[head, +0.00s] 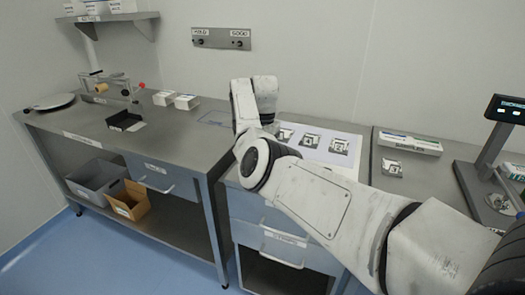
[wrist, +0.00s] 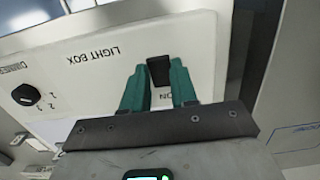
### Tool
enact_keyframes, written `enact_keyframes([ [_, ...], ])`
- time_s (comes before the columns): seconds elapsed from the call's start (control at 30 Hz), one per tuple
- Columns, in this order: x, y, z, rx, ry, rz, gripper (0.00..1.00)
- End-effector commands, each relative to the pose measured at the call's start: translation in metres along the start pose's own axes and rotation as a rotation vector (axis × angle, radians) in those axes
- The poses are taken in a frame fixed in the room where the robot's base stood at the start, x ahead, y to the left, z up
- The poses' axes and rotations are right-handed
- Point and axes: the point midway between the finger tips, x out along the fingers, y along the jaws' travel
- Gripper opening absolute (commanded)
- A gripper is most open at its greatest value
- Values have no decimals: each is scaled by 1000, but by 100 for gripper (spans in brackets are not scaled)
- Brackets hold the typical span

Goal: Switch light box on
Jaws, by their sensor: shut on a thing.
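The light box (wrist: 95,75) shows in the wrist view as a white panel with upside-down "LIGHT BOX" lettering. Its black switch (wrist: 159,74) sits between the teal fingertips of my gripper (wrist: 160,68), which is shut on it. An "ON" label shows between the fingers. Which way the switch is set, I cannot tell. A black dimmer knob (wrist: 25,95) is on the same panel, to the left. In the head view the light box (head: 345,171) lies on the bench with several printed pieces on its white top. My arm hides the gripper and the switch there.
Small white boxes (head: 187,102) and a black tray (head: 125,121) stand on the left bench (head: 85,122). A flat box (head: 410,143) and a stand with a display (head: 508,108) are at the right. A wall rail (head: 221,38) hangs behind.

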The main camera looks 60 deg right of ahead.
Motion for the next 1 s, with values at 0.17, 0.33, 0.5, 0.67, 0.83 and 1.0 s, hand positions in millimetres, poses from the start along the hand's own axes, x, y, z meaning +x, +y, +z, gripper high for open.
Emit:
enact_keyframes([
  [0.17, 0, 0, 0, 0, 1, -2, 39],
  [0.33, 0, 0, 0, 0, 1, -1, 53],
  [0.5, 0, 0, 0, 0, 1, 0, 53],
  [0.67, -8, 0, 0, 0, 2, -1, 53],
  [0.83, -34, 0, -1, 1, 4, -3, 53],
  [1.0, -68, 0, -1, 0, 3, -3, 53],
])
